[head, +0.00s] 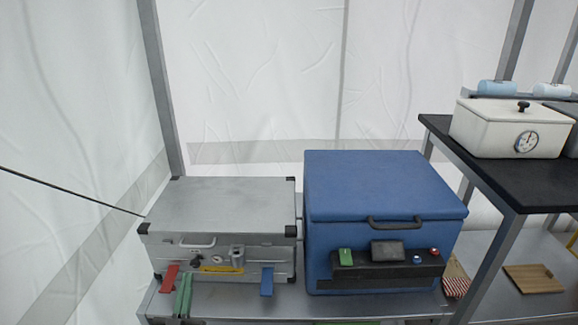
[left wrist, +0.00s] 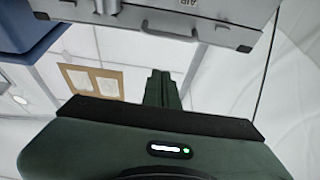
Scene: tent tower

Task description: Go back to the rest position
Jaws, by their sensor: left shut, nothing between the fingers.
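My left gripper (head: 184,275) appears low in the head view as two green bars side by side, in front of the grey metal case (head: 220,205). In the left wrist view its dark green fingers (left wrist: 161,73) are together, with nothing held between them. The case's front with its handle and latches also shows at the top of that view (left wrist: 228,12), apart from the fingertips. My right gripper is in neither view.
A blue box (head: 385,185) with a handle and a black panel stands right of the case on a grey bench (head: 335,306). A white box with a dial (head: 490,132) stands on a black-topped table (head: 530,185) at right. White tent walls (head: 260,70) close the back.

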